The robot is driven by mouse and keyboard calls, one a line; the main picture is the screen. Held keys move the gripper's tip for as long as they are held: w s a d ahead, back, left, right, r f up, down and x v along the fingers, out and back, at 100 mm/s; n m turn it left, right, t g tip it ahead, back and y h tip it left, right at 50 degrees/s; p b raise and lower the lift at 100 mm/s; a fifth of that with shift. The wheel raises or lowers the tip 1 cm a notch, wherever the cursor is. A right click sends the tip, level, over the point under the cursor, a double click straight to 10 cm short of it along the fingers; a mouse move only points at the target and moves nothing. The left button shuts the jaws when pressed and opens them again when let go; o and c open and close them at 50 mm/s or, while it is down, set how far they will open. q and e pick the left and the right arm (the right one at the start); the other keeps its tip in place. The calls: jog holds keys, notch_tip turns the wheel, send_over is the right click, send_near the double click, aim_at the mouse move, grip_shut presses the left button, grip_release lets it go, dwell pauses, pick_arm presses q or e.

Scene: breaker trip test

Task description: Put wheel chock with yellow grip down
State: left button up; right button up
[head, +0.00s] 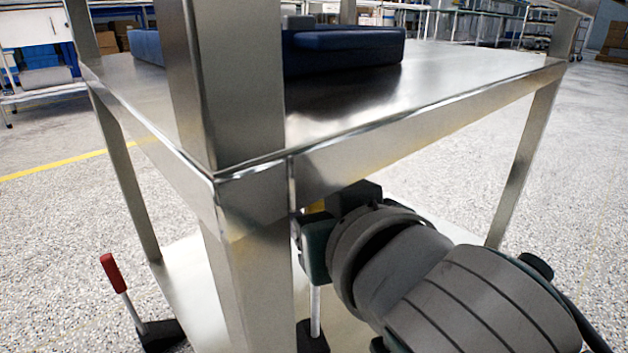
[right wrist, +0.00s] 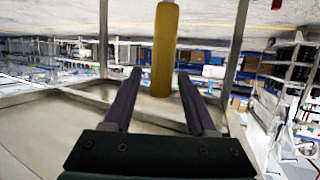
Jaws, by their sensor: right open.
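The wheel chock with the yellow grip stands on the white lower surface under the metal table. In the head view its thin rod (head: 315,302) and dark base (head: 312,338) show below my right gripper, and only a sliver of yellow shows above. In the right wrist view the yellow grip (right wrist: 164,40) lies at and beyond the fingertips, in line with the gap. My right gripper (right wrist: 160,76) is open, with a gap visible on both sides of the grip. Its fingers are mostly hidden in the head view. My left gripper is in neither view.
The metal table (head: 440,120) has a thick front leg close to my right arm. A dark blue object (head: 345,50) lies on its top. A wheel chock with a red grip (head: 112,272) stands at the left. Speckled floor (head: 590,200) is clear at the right.

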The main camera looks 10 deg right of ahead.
jog(key=p+v, duration=0.4)
jog(key=v, duration=0.4)
jog(key=s+d+f+g+h, duration=0.1)
jog(key=s+d+f+g, duration=0.2)
jog(key=s, duration=0.6)
jog(key=s+d+f+g+h, duration=0.2)
jog(key=s+d+g, duration=0.5)
jog(key=s+d, duration=0.2)
jog(key=shift+s+d+f+m+g, duration=0.2)
jog(key=shift+d+f+m+g, duration=0.15)
jog(key=shift+d, duration=0.2)
